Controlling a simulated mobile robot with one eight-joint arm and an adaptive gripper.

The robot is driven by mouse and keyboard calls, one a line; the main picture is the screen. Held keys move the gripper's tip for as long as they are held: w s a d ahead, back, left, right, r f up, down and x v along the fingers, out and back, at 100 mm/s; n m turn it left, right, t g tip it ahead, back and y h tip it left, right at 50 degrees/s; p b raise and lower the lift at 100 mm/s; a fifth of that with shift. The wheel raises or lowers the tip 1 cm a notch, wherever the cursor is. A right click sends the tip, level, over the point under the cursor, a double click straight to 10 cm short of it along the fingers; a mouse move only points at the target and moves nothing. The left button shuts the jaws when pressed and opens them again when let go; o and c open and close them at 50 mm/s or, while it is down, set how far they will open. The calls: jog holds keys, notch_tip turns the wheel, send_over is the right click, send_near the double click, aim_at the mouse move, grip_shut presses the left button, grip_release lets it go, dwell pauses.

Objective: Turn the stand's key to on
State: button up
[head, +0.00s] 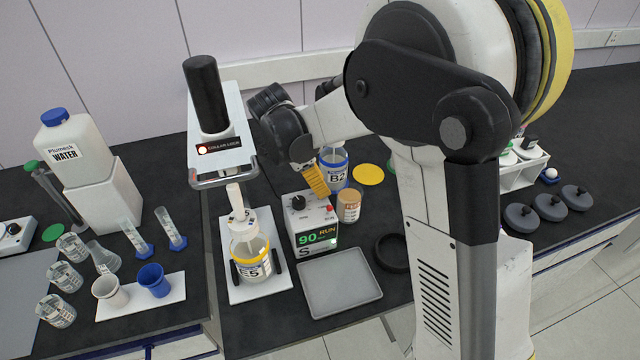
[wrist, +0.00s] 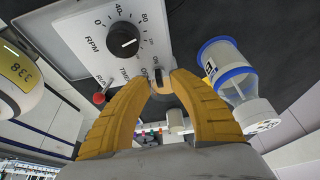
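The stand's control box (head: 315,224) has a black dial, a red part and a lit panel reading "90 RUN". The wrist view shows the box's top (wrist: 92,38) close up, with an RPM dial (wrist: 123,41) and a red button (wrist: 99,98). The small key (wrist: 159,76) is near the box's edge, beside small printed labels; its exact setting is hard to read. My gripper (wrist: 161,82) has its yellow fingertips on either side of the key, with little gap, and appears shut on it. In the head view my gripper (head: 320,188) reaches down at the box's back right corner.
A blue-capped bottle marked B2 (head: 334,167) stands close behind my gripper, and a small amber jar (head: 349,206) stands right of the box. Bottle E5 (head: 252,258) sits on a white plate at left. A grey tray (head: 340,283) lies in front.

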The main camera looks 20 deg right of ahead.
jog(key=shift+r, duration=0.1)
jog(key=v, duration=0.7)
jog(key=shift+a+r, duration=0.15)
dwell(0.5)
